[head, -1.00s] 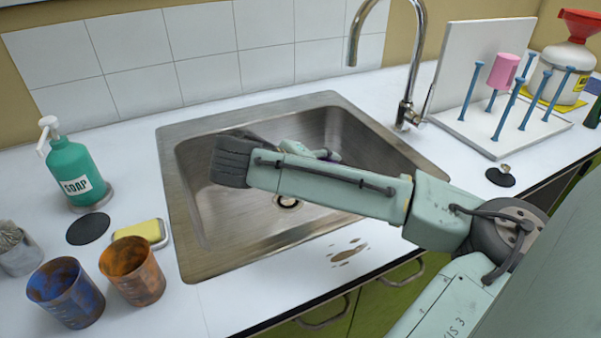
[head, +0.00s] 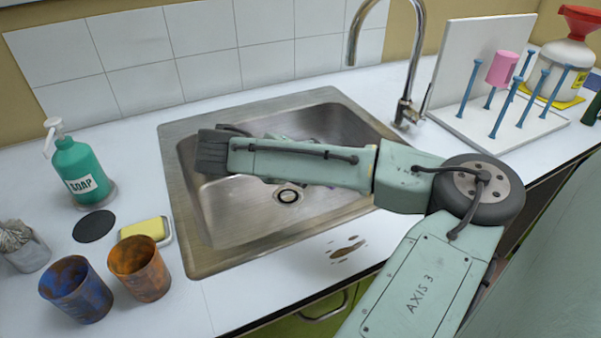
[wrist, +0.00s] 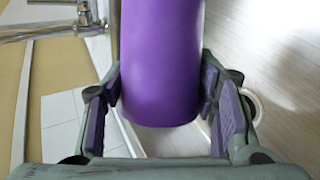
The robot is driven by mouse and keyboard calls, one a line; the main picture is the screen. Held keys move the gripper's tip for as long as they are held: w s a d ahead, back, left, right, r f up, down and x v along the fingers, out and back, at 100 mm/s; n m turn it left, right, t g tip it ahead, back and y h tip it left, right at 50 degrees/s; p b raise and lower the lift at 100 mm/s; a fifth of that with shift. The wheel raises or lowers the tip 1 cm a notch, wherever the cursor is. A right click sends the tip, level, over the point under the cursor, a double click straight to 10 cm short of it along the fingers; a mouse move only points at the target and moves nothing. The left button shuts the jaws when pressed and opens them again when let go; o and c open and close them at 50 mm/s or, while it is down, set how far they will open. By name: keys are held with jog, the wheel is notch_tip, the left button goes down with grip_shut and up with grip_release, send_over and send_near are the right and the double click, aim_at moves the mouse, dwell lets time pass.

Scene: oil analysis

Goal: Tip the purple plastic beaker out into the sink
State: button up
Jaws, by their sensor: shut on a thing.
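The purple plastic beaker (wrist: 160,60) shows in the wrist view between the two finger pads of my gripper (wrist: 165,98), which is shut on it. Its rounded near end faces the camera; its far end runs out of the picture's top, so its mouth and contents are hidden. In the head view my forearm reaches over the steel sink (head: 200,255) and hides the beaker and most of my gripper. The drain (head: 289,196) shows below the forearm. I cannot tell the beaker's exact tilt or its height above the basin.
The faucet (head: 404,100) stands behind the sink's right side. Left are a soap bottle (head: 80,172), a yellow sponge (head: 146,229), an orange cup (head: 140,269) and a blue cup (head: 75,290). A pegged drying rack (head: 490,115) holds a pink beaker (head: 502,69). A brown spill (head: 347,250) lies on the front counter.

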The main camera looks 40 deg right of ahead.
jog(key=shift+w+r+p, duration=0.15)
jog(key=shift+r+p, duration=0.1)
jog(key=shift+p, duration=0.15)
jog(key=shift+n+g, duration=0.3)
jog(key=shift+f, duration=0.1)
jog(key=shift+w+a+r+n+g+h+p, duration=0.1)
jog(key=shift+w+r+n+g+h+p, duration=0.3)
jog(key=shift+p, duration=0.35)
